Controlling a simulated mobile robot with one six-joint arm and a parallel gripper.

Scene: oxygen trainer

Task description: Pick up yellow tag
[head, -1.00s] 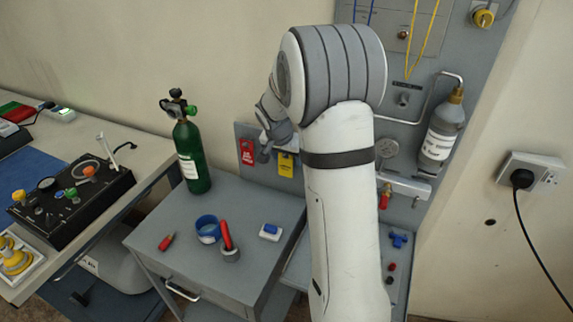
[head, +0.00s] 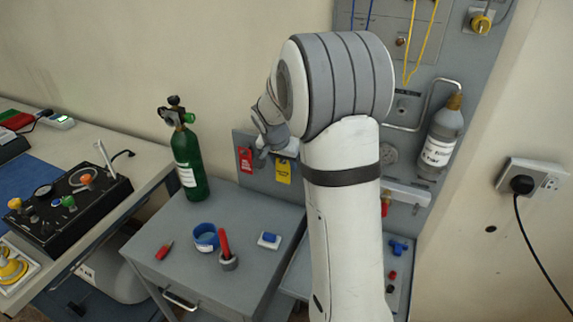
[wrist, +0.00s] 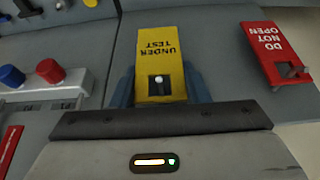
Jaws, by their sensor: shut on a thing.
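The yellow tag (wrist: 160,55), marked "UNDER TEST", is at the grey panel (wrist: 215,60) in the wrist view. It stands between the two blue fingers of my gripper (wrist: 160,88), which is shut on it. A peg end shows in the tag's hole, so the tag appears to be still on its peg. In the head view the yellow tag (head: 283,172) shows below my gripper (head: 272,152), whose fingers are hard to make out there.
A red "DO NOT OPEN" tag (wrist: 275,52) hangs close beside the yellow tag. A grey bottle (head: 440,140) is on the panel at right.

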